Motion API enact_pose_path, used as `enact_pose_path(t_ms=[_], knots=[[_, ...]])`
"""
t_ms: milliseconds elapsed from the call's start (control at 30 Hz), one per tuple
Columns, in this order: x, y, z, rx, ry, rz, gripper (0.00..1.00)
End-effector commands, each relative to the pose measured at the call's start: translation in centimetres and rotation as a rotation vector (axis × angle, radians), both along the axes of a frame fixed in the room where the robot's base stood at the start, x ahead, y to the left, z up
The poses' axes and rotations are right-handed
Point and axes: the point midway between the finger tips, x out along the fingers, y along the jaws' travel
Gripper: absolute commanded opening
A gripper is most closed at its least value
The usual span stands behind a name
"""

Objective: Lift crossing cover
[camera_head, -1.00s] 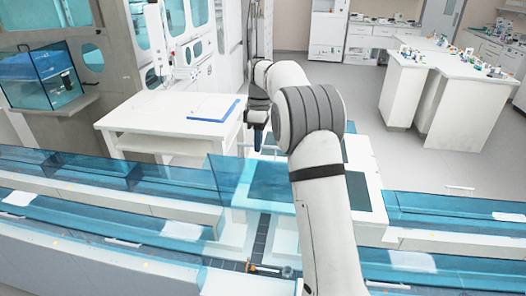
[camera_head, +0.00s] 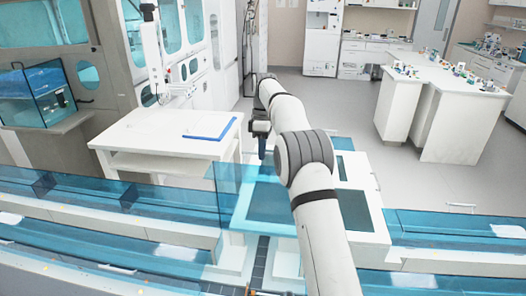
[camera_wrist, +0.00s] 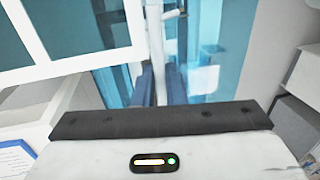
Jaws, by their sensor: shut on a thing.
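The crossing cover, a clear blue panel (camera_head: 229,190) with a white edge, stands over the gap in the low track at the picture's middle. My gripper (camera_head: 262,154) points down at its far side, beyond the track. In the wrist view my two dark blue fingers (camera_wrist: 161,84) are shut on a thin pale upright part, which looks like the cover's handle. A white frame with blue-tinted panes (camera_wrist: 70,62) fills the upper left there.
Blue-covered track runs left (camera_head: 95,200) and right (camera_head: 455,226) of the gap. A white table (camera_head: 140,140) with a blue-edged clipboard (camera_head: 211,129) stands behind at left. White lab benches (camera_head: 465,125) stand at back right, with open floor (camera_head: 345,110) before them.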

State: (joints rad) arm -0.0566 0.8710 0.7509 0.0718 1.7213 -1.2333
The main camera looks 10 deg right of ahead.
Motion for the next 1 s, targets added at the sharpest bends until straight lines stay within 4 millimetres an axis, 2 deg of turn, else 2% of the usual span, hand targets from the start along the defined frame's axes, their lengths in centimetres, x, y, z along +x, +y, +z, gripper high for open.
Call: enact_pose_path(t_ms=[33,167,200,433,1000], knots=[[-0.11,-0.12,-0.95,-0.005,0.016,-0.001,0.00],[-0.11,0.01,-0.95,-0.005,0.017,0.001,0.00],[-0.11,0.03,-0.96,-0.005,0.016,0.002,0.14],[-0.08,0.23,-0.56,-0.002,0.010,0.004,0.33],[-0.08,0.21,-0.23,-0.001,0.006,0.007,0.33]])
